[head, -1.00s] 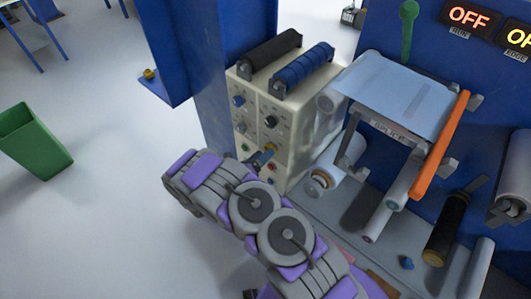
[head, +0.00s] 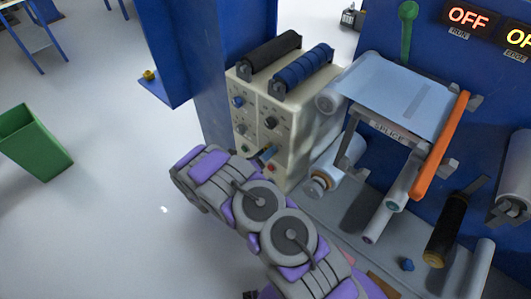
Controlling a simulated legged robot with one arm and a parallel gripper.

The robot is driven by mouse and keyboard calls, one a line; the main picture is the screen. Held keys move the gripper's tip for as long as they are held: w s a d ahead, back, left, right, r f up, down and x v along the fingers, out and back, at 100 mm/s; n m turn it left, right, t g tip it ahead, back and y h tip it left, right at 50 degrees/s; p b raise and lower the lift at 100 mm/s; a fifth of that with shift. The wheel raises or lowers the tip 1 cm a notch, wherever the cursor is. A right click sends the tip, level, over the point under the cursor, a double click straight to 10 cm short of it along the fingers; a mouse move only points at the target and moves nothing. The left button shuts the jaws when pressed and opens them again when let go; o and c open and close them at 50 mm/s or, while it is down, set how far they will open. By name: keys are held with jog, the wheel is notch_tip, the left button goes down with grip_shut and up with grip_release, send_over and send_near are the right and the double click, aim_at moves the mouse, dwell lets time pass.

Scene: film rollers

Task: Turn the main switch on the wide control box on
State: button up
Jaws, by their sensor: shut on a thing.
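The wide control box (head: 290,135) is cream-coloured and stands beside a blue column, with knobs and small buttons on its front. The main switch (head: 269,152) appears as a small blue part low on the front. My gripper (head: 260,159) is a small dark shape at that switch, shut on it. My purple and grey arm comes up from the bottom right and hides most of the gripper, the box's lower front and the exact grip. The switch's position cannot be read.
A black roller (head: 270,51) and a blue roller (head: 303,66) lie on top of the box. A film machine with an orange bar (head: 440,145) stands to the right. A green bin (head: 35,145) stands at the left. The floor between is clear.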

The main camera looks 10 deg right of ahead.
jog(key=shift+f, duration=0.1)
jog(key=shift+c, duration=1.2)
jog(key=shift+m, duration=0.4)
jog(key=m+b, duration=0.2)
jog(key=m, duration=0.3)
jog(key=shift+f, duration=0.1)
jog(key=m+b, duration=0.3)
jog(key=m, duration=0.2)
jog(key=shift+s+m+b, duration=0.1)
jog(key=shift+m+b, duration=0.95)
jog(key=shift+m, duration=0.45)
